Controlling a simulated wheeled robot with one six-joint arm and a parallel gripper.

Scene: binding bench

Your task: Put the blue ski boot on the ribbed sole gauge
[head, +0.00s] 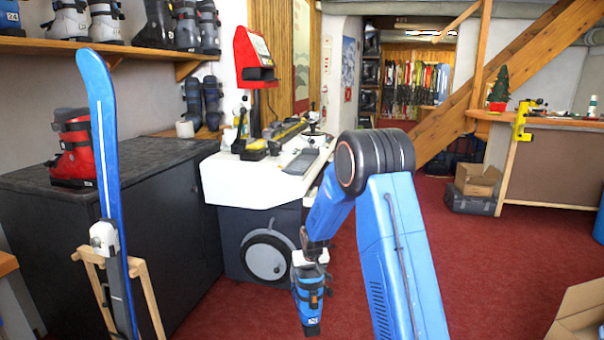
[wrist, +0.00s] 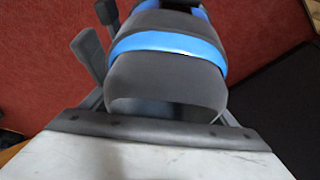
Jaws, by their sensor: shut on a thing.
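The blue ski boot (head: 309,302), blue and dark grey with buckles, hangs from my gripper (head: 311,262) in the head view. It is above the red floor, in front of the white bench. My gripper is shut on its upper end. In the wrist view the grey and blue boot (wrist: 165,75) fills the top middle, close against the gripper; the fingertips are mostly hidden. A flat grey plate (head: 303,162) lies on the white bench top, apart from the boot. It may be the ribbed sole gauge, but its ribs are too small to tell.
The white bench (head: 262,180) carries a red machine (head: 254,60) and a long yellow-and-black tool (head: 284,132). A blue ski (head: 106,150) stands upright at left. A red boot (head: 74,150) sits on the dark cabinet (head: 160,165). Open carpet lies right of my arm.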

